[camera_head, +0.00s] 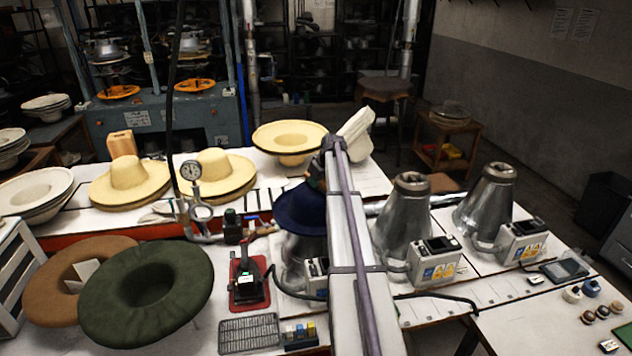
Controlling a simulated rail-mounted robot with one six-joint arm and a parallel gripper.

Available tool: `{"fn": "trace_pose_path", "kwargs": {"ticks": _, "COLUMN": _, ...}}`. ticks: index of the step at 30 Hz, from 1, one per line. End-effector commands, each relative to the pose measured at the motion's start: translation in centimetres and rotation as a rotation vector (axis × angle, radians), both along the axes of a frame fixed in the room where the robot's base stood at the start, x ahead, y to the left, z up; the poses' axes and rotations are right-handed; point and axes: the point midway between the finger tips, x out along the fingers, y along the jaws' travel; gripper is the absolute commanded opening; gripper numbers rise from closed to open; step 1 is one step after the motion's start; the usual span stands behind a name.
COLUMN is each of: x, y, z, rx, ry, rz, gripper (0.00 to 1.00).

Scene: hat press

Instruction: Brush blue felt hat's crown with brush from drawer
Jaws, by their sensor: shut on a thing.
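The blue felt hat (298,210) sits on a metal form in the middle of the bench. Its dark blue brim and crown show left of my arm, and its right part is hidden behind the arm. A small dark part of my gripper (316,178) shows at the arm's left edge, just above the hat. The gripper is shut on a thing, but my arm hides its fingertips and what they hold. I cannot tell whether it touches the crown.
Two bare metal cones (403,220) with control boxes (434,259) stand right of my arm. A green hat (185,285) and a brown hat (50,292) lie front left. A red-based device (248,291) and a wire rack (248,333) are near the hat. Straw hats (130,178) line the bench behind.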

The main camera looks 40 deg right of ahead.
Motion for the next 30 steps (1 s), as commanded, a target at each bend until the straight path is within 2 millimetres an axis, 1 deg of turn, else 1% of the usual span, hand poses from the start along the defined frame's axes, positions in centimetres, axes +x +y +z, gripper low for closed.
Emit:
{"fn": "trace_pose_path", "kwargs": {"ticks": 8, "x": 0.0, "y": 0.1, "z": 0.0, "rx": 0.000, "ry": 0.000, "rz": 0.000, "gripper": 0.23}}
{"fn": "trace_pose_path", "kwargs": {"ticks": 24, "x": -0.1, "y": 3.5, "z": 0.0, "rx": 0.001, "ry": 0.000, "rz": 0.001, "gripper": 0.23}}
{"fn": "trace_pose_path", "kwargs": {"ticks": 30, "x": -0.1, "y": 4.1, "z": 0.0, "rx": 0.000, "ry": 0.000, "rz": 0.000, "gripper": 0.23}}
